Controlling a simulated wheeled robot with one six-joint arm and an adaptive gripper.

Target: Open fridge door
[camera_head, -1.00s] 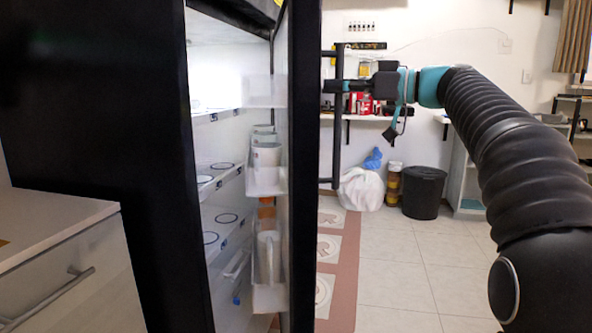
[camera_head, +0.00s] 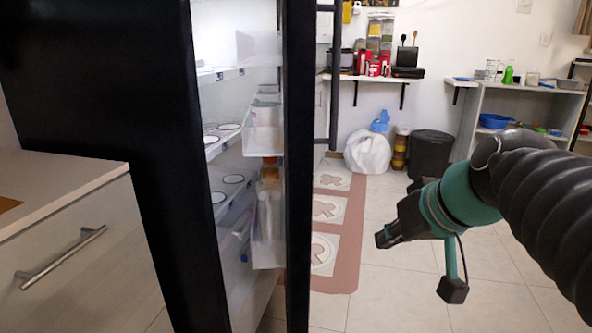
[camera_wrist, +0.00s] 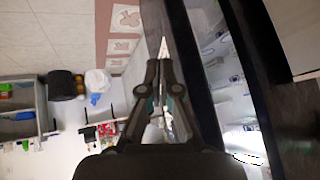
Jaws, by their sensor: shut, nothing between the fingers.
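The black fridge (camera_head: 130,90) fills the left of the head view. Its door (camera_head: 299,190) stands open and shows nearly edge-on, with the lit white interior (camera_head: 222,165) visible to its left. The dark vertical door handle (camera_head: 333,85) shows just right of the door edge, partly cut off at the top. My gripper (camera_head: 384,239) is shut and empty, to the right of the door and lower than the handle, apart from both. In the wrist view, the closed fingers (camera_wrist: 160,66) point up, with the dark door edge (camera_wrist: 196,85) to their right.
Door bins with containers (camera_head: 265,215) line the door's inner side. A drawer cabinet (camera_head: 75,245) stands at left. A black bin (camera_head: 430,153), a white bag (camera_head: 368,152) and shelving (camera_head: 485,100) stand at the back. The tiled floor right of the door is clear.

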